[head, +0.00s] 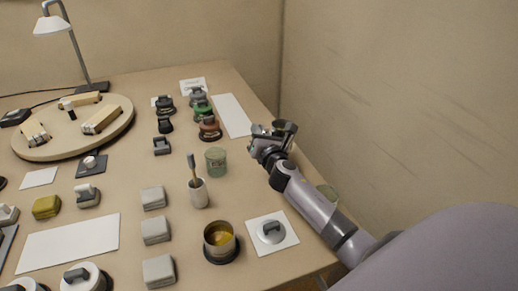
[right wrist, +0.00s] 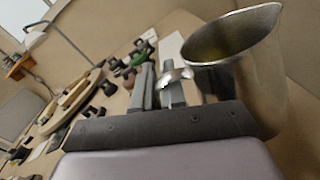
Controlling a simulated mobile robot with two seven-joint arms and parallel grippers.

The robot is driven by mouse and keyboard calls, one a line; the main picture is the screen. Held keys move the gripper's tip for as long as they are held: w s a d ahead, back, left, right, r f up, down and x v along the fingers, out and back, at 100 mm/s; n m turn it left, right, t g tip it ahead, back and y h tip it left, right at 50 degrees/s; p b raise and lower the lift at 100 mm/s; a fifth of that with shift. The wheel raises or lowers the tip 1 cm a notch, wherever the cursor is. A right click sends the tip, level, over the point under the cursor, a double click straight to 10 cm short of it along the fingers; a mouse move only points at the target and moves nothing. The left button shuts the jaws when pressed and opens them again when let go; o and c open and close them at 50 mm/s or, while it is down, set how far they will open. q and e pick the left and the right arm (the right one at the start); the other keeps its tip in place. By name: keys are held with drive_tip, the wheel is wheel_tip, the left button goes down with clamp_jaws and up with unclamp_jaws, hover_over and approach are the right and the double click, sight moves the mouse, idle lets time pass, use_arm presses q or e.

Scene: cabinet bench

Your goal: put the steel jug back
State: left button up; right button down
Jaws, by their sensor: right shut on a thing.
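The steel jug (head: 286,127) is in my right gripper (head: 264,146), near the table's right edge at the back. In the right wrist view the jug (right wrist: 262,75) fills the upper right, its open mouth showing and tilted in that picture. The right gripper's fingers (right wrist: 165,88) are shut around the jug's curved handle (right wrist: 178,76). In the head view the jug is small and partly hidden by the gripper, so I cannot tell its gap to the table. My left gripper is not in view.
A bare white sheet (head: 231,115) lies left of the jug. Dark, green and brown lidded items (head: 209,129) stand beside it. A green tin (head: 216,161), a brush cup (head: 198,193), a pot with yellow contents (head: 219,239) and a lid on a white card (head: 286,241) stand nearer. A wall rises at right.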

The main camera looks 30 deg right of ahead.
wheel_tip(320, 180, down, 4)
drive_tip(key=shift+r+b, duration=0.25)
drive_tip(key=shift+b, duration=0.95)
drive_tip(key=shift+f, duration=0.25)
drive_tip(key=shift+f, duration=0.15)
drive_tip(key=c, duration=1.2)
unclamp_jaws()
drive_tip(key=shift+b, duration=0.3)
